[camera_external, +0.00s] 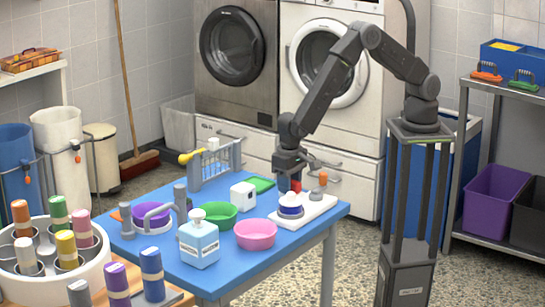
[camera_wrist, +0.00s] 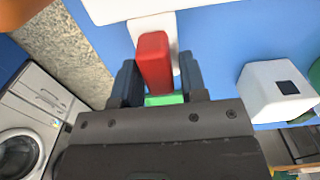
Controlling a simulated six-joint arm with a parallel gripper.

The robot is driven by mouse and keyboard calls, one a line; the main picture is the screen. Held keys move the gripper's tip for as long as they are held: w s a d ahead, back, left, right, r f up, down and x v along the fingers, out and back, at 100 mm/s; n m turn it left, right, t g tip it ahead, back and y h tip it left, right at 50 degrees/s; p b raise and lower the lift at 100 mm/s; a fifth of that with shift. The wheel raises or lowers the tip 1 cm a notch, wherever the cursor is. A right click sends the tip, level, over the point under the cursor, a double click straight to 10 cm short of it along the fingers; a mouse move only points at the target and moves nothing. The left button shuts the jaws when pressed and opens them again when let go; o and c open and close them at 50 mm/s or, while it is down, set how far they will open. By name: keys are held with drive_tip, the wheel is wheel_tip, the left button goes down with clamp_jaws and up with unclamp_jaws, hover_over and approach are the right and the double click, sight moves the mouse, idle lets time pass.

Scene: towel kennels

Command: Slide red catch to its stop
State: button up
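The red catch (camera_wrist: 153,60) is an upright red block in the wrist view. It stands between the two fingers of my gripper (camera_wrist: 160,82). A strip of white shows between the catch and the right finger; the left finger is close to the catch, and I cannot tell whether it touches. In the external view my gripper (camera_external: 291,176) points down over the white board, and a small part of the red catch (camera_external: 297,187) shows below it. The white board (camera_external: 318,207) lies at the right end of the blue table. The catch's stop cannot be made out.
The white board also carries a white and purple round piece (camera_external: 290,208) and an orange-topped peg (camera_external: 322,180). A white box (camera_external: 243,196), a pink bowl (camera_external: 255,235), a green bowl (camera_external: 219,215) and a soap dispenser (camera_external: 198,240) stand to the left on the blue table (camera_external: 275,260).

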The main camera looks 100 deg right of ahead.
sight(299, 183)
drive_tip(key=c, duration=0.5)
drive_tip(key=shift+s+a, duration=1.15)
idle(0.4)
drive_tip(key=o, duration=1.5)
drive_tip(key=shift+r, duration=5)
